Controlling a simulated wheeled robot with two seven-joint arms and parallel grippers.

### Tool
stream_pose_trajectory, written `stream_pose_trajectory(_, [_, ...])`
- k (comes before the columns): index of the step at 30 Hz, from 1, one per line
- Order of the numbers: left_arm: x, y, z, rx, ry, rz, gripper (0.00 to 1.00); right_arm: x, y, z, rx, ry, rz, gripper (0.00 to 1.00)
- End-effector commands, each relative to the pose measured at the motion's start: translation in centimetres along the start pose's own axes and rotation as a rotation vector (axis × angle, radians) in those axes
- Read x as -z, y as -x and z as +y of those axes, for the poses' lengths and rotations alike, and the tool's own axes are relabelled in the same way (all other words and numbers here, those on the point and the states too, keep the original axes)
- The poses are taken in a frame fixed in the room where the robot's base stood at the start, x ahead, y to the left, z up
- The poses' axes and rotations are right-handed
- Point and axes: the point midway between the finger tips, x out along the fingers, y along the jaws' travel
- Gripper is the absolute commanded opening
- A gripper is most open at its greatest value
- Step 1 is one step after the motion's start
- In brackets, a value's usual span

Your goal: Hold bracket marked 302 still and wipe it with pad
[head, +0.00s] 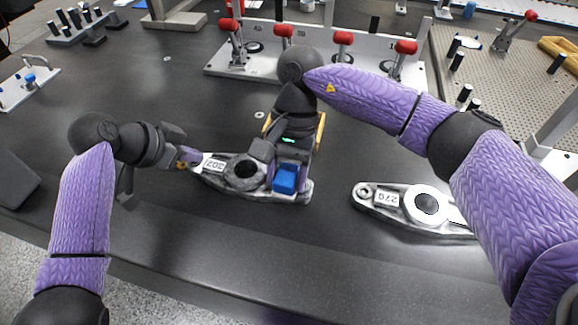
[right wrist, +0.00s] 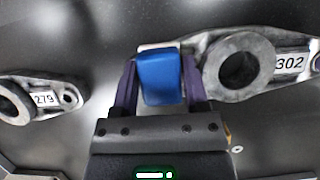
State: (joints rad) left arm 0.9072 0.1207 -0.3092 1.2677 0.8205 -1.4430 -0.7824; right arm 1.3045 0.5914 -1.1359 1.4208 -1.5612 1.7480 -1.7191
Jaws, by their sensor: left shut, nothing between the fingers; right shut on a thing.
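The bracket marked 302 (head: 226,181) lies flat on the dark table, label end to the left, and shows in the right wrist view (right wrist: 262,67) at right. My left gripper (head: 190,156) is at the bracket's label end; its fingers are shut with nothing between them, and contact with the bracket is unclear. My right gripper (head: 281,172) is shut on the blue pad (head: 286,179), over the bracket's right arm. In the right wrist view the pad (right wrist: 161,77) sits between the fingers, beside the bracket's ring, and covers part of the arm.
A second bracket marked 279 (head: 400,210) lies to the right. A yellow-edged item (head: 320,131) is partly hidden behind my right gripper. A fixture plate (head: 225,62) with red-handled clamps stands behind. The table is clear at left centre, and its front edge runs below the brackets.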

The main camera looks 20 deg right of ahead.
Motion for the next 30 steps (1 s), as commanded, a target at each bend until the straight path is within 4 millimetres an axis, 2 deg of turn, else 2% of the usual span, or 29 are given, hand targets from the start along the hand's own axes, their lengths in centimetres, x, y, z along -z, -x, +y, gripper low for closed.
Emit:
stream_pose_trajectory(1, [-0.6, -0.4, 0.2, -0.010, 0.006, -0.015, 0.00, -0.4, -0.4, 0.1, -0.003, 0.002, -0.002, 0.10])
stream_pose_trajectory(10, [-0.6, -0.4, 0.2, -0.010, 0.007, -0.015, 0.00, -0.8, -0.6, 0.0, -0.002, 0.000, -0.002, 0.10])
stream_pose_trajectory(16, [-0.6, -0.4, 0.2, -0.010, 0.007, -0.015, 0.00, 0.7, 0.1, 0.0, -0.001, -0.002, -0.001, 0.10])
stream_pose_trajectory(25, [-0.6, -0.4, 0.2, -0.010, 0.006, -0.015, 0.00, 1.1, 0.3, 0.0, -0.001, -0.001, 0.000, 0.10])
stream_pose_trajectory(30, [-0.6, -0.4, 0.2, -0.010, 0.006, -0.015, 0.00, 2.4, 0.7, 0.0, -0.002, -0.003, 0.000, 0.10])
